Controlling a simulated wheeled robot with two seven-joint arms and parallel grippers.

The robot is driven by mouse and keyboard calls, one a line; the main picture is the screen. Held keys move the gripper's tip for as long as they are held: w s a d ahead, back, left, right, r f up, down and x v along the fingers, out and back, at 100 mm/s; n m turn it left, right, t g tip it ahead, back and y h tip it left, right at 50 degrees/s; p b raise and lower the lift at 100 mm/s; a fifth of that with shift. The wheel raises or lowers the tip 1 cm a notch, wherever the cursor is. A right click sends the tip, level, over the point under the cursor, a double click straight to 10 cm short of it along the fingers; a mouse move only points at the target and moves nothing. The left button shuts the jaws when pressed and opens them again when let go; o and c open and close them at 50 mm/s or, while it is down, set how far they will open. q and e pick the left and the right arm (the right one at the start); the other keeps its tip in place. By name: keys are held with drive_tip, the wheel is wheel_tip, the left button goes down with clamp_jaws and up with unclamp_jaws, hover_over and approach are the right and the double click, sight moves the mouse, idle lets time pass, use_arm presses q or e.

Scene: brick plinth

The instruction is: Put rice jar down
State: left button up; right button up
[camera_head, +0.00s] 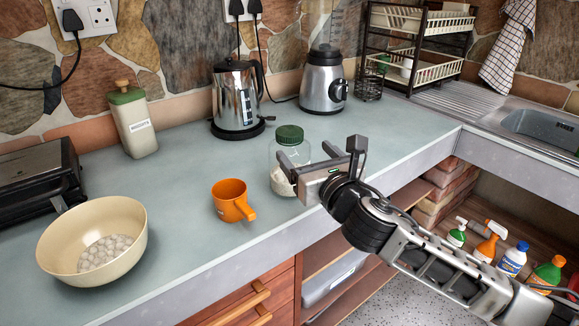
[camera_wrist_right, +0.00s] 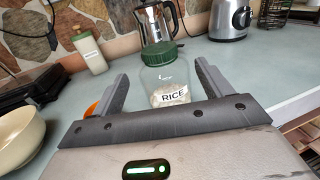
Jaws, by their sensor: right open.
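The rice jar is clear with a green lid and white rice in its lower part. It stands upright on the grey-blue counter (camera_head: 170,185) near the front edge. It shows in the head view (camera_head: 290,136) and in the right wrist view (camera_wrist_right: 172,80), where its RICE label faces me. My right gripper (camera_head: 288,172) is at the jar, with its open fingers on either side of it. In the right wrist view, gaps show between the fingers (camera_wrist_right: 163,85) and the jar. The fingers partly hide the jar in the head view. My left gripper is not in view.
An orange measuring cup (camera_head: 231,199) stands just left of the jar. A cream bowl (camera_head: 112,218) is at the front left. A biscuits canister (camera_head: 133,123), kettle (camera_head: 237,95) and blender (camera_head: 323,82) stand behind. A dish rack (camera_head: 415,50) and sink (camera_head: 545,125) lie right.

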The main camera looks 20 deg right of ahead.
sight(295, 139)
drive_tip(key=w, duration=0.6)
drive_tip(key=w+a, duration=0.1)
drive_tip(key=w, duration=0.1)
drive_tip(key=shift+w+r+p, duration=0.1)
drive_tip(key=shift+w+p, duration=0.25)
drive_tip(key=shift+w, duration=0.05)
drive_tip(key=c, duration=1.7)
drive_tip(key=shift+r, duration=0.1)
clamp_jaws()
